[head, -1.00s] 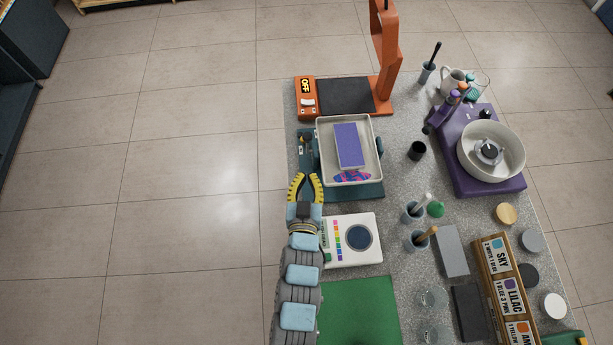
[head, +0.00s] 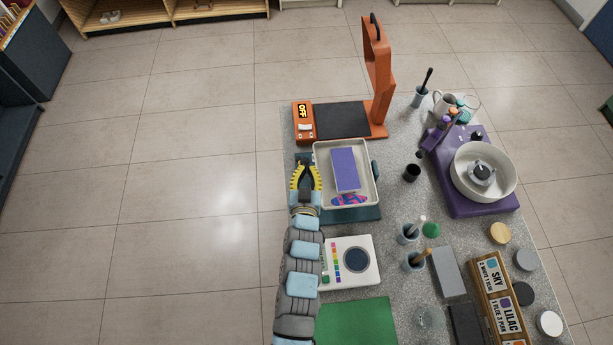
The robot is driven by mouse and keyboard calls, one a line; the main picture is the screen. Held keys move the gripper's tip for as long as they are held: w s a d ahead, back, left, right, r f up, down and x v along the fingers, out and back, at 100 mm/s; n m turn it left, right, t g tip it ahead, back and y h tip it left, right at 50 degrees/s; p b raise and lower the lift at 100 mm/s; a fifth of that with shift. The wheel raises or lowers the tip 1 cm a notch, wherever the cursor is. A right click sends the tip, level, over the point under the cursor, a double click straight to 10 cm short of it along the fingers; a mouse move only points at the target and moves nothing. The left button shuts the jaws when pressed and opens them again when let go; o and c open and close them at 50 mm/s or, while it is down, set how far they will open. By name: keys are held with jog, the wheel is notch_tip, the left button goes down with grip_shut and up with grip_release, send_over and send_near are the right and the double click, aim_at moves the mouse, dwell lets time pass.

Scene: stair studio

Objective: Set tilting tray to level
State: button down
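The tilting tray (head: 374,190) is a pale shallow rectangular dish on a dark teal base (head: 350,215). A purple block (head: 345,169) lies in it, with a pink and blue patterned patch (head: 348,197) at its near end. From this high angle I cannot tell exactly how far the tray tilts. My gripper (head: 306,167) has yellow and black fingers, spread apart at the left side of the tray base. The fingers cover the small control there, so I cannot see whether they touch it.
An orange frame machine (head: 376,70) marked OFF stands just beyond the tray. A white panel with a dark disc (head: 351,262) lies nearer. A dark cup (head: 411,173) and a purple wheel with a bowl (head: 484,172) are to the right. Open floor lies left.

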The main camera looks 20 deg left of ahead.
jog(key=shift+w+a+f, duration=0.1)
jog(key=shift+w+a, duration=0.05)
jog(key=shift+w, duration=0.3)
jog(key=shift+w+a, duration=0.25)
jog(key=shift+w, duration=0.3)
jog(key=shift+s+d, duration=0.1)
jog(key=shift+s, duration=0.05)
